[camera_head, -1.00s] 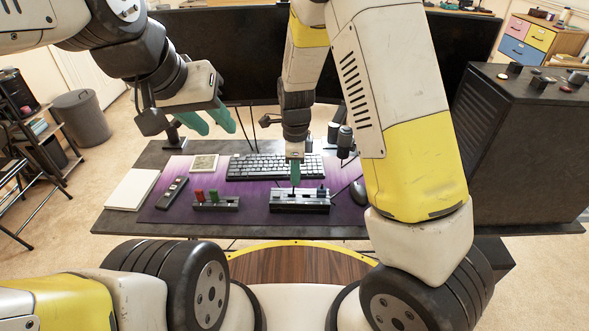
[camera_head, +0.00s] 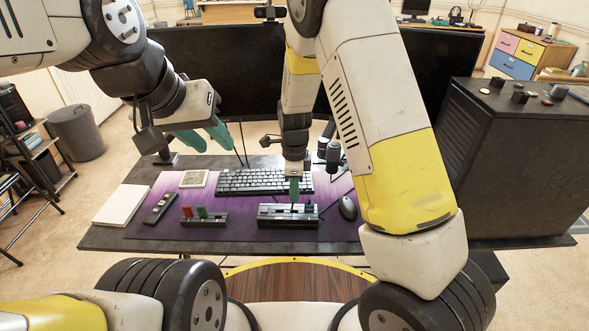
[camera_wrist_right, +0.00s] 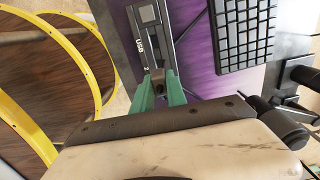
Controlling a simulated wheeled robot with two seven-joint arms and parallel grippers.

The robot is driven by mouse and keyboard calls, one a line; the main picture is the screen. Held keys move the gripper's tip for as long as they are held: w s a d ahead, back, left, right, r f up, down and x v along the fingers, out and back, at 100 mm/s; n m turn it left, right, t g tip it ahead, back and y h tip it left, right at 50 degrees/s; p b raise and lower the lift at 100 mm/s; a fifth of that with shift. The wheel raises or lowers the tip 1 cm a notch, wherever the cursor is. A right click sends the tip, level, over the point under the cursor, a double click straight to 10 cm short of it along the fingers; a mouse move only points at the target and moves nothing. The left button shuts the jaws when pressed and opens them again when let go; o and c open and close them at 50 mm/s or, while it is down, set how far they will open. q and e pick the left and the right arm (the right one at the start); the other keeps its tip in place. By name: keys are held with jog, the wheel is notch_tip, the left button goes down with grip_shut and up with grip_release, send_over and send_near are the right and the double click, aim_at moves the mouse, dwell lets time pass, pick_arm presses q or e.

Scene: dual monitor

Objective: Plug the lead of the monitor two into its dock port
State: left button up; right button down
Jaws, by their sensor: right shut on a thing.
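The dock (camera_head: 275,217) is a long grey-black box on the purple mat. It also shows in the right wrist view (camera_wrist_right: 146,42), marked "USB" and "2". Another dark plug (camera_head: 309,207) stands near the dock's right end. My left gripper (camera_head: 204,139) is open and empty, above the back left of the desk. The left monitor (camera_head: 205,70) and right monitor (camera_head: 440,65) stand behind.
A keyboard (camera_head: 262,182) lies behind the dock and a mouse (camera_head: 348,208) to its right. A small stand (camera_head: 205,220) with red and green pieces is at its left. A black computer case (camera_head: 510,165) fills the desk's right end. A white pad (camera_head: 121,205) lies left.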

jog(key=shift+f, duration=1.6)
jog(key=shift+f, duration=1.3)
jog(key=c, duration=1.3)
grip_release()
jog(key=shift+o, duration=0.2)
jog(key=shift+r, duration=0.1)
notch_tip(320, 180, up, 8)
jog(key=shift+f, duration=0.2)
